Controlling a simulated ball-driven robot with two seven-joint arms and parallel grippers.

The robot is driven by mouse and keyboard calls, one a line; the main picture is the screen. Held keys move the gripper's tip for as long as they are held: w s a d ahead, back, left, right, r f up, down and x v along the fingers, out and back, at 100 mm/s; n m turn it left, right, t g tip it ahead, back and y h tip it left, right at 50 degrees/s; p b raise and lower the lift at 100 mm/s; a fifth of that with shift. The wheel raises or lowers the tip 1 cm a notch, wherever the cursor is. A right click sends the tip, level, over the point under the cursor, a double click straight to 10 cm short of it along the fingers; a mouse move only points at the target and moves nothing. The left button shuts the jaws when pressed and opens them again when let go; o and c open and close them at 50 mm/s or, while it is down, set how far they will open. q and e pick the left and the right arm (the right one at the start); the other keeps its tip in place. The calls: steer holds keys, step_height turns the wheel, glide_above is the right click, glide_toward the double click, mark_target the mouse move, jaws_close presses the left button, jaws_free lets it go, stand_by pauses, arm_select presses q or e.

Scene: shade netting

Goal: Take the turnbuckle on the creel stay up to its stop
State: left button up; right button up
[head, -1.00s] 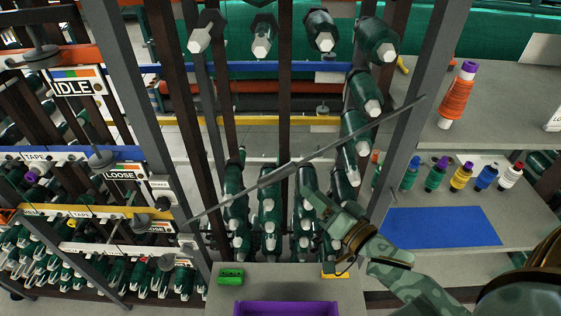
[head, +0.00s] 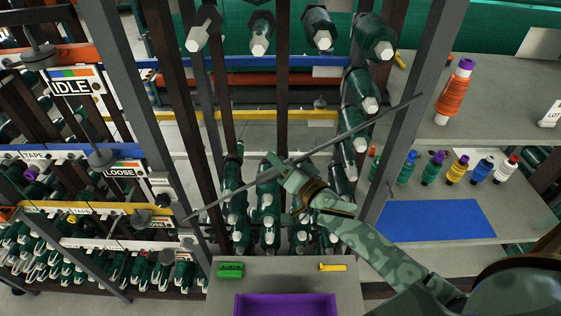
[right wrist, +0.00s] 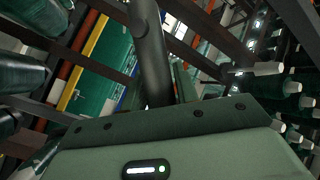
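The creel stay (head: 375,124) is a thin grey rod slanting from lower left to upper right between two grey posts. The turnbuckle is the thicker part at its middle; in the head view my right gripper covers most of it. My right gripper (head: 280,165), in green camouflage, is at the middle of the stay, its tips overlapping the rod. In the right wrist view a thick dark grey cylinder (right wrist: 152,55), seemingly the turnbuckle or stay, runs down behind the edge of my gripper housing. The fingers are hidden there, so their grip is unclear. My left gripper is out of view.
Green yarn packages (head: 267,205) hang close behind the stay. A grey ledge below holds a purple tray (head: 285,303), a green block (head: 230,270) and a yellow tool (head: 332,267). Shelves at right carry coloured spools (head: 459,174) and a blue mat (head: 437,220). Signs at left read IDLE and LOOSE.

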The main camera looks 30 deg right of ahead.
steer(key=c, duration=0.5)
steer(key=shift+n+t+y+b, duration=0.3)
steer(key=shift+n+y+b, duration=0.6)
steer(key=shift+n+b, duration=0.15)
steer(key=n+g+y+b, duration=0.1)
steer(key=n+y+b, duration=0.3)
steer(key=n+g+y+b, duration=0.2)
steer(key=n+y+b, duration=0.2)
steer(key=n, duration=0.1)
steer(key=n+g+y+b, duration=0.2)
steer(key=n+y+b, duration=0.2)
steer(key=n, duration=0.1)
steer(key=shift+s+a+r+y, duration=0.1)
steer(key=shift+s+a+y, duration=0.2)
steer(key=shift+s+a, duration=0.1)
steer(key=shift+s+a+r+n+g+y+b, duration=0.1)
steer(key=shift+r+n+g+y+b, duration=0.05)
steer(key=shift+n+g+y+b, duration=0.5)
steer(key=shift+r+n+g+y+b, duration=0.1)
steer(key=shift+n+g+y+b, duration=0.45)
steer(key=shift+n+g, duration=0.3)
steer(key=shift+r, duration=0.1)
steer(key=o, duration=1)
